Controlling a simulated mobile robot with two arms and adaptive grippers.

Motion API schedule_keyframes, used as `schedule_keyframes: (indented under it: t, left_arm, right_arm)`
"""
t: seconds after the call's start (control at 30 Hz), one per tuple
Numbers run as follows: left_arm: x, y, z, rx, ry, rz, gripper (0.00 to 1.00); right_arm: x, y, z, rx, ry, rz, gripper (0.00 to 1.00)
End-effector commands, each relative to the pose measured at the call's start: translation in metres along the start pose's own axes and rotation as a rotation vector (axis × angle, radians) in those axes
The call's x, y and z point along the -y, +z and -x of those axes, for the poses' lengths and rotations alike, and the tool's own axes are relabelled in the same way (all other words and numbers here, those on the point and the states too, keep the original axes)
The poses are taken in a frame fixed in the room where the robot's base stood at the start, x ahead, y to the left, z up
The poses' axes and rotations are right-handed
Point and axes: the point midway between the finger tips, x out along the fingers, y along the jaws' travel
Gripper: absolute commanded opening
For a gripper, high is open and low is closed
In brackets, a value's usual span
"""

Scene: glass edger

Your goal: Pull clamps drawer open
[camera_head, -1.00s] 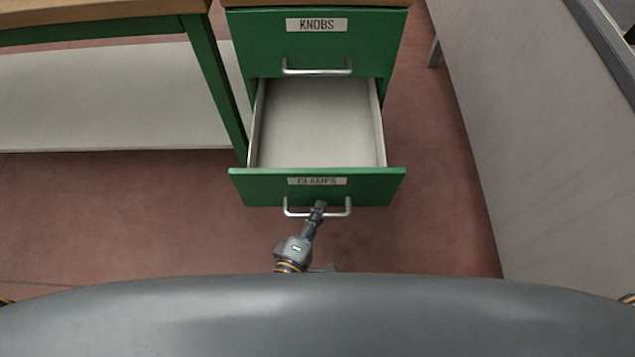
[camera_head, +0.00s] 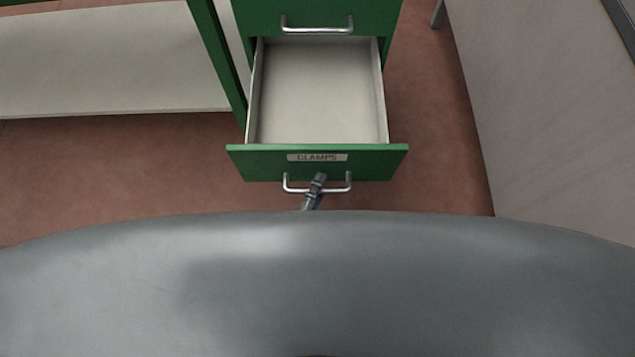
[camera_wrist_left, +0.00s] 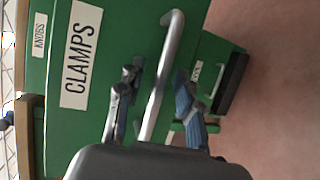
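The green clamps drawer (camera_head: 240,163) is pulled well out of its cabinet, and its pale interior is empty. Its label reads CLAMPS in both views (camera_wrist_left: 82,55). Its metal bar handle (camera_head: 338,189) is on the drawer front. My left gripper (camera_head: 318,181) is at the middle of this handle. In the left wrist view, the handle bar (camera_wrist_left: 158,98) passes between the two fingers of the left gripper (camera_wrist_left: 158,78). The fingers look apart, with gaps beside the bar. My right gripper is not in view.
Another green drawer with a handle (camera_head: 317,27) is shut above the open one. A bench with a pale lower shelf (camera_head: 110,65) stands to the left. A pale panel (camera_head: 545,110) rises on the right. Reddish floor (camera_head: 440,150) is clear between it and the drawer.

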Motion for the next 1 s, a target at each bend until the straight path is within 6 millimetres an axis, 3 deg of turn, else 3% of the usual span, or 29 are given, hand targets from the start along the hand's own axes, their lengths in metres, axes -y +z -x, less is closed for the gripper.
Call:
schedule_keyframes:
  t: [0.27, 0.7, 1.0]
  left_arm:
    - [0.001, 0.000, 0.012, 0.001, -0.001, -0.001, 0.36]
    - [0.001, 0.001, 0.099, 0.002, -0.003, 0.001, 0.36]
    - [0.000, 0.000, 0.120, 0.000, 0.001, 0.000, 0.36]
  right_arm:
    - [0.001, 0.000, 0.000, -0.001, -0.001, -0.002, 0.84]
    - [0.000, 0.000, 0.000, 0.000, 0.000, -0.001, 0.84]
    - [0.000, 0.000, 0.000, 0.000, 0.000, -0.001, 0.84]
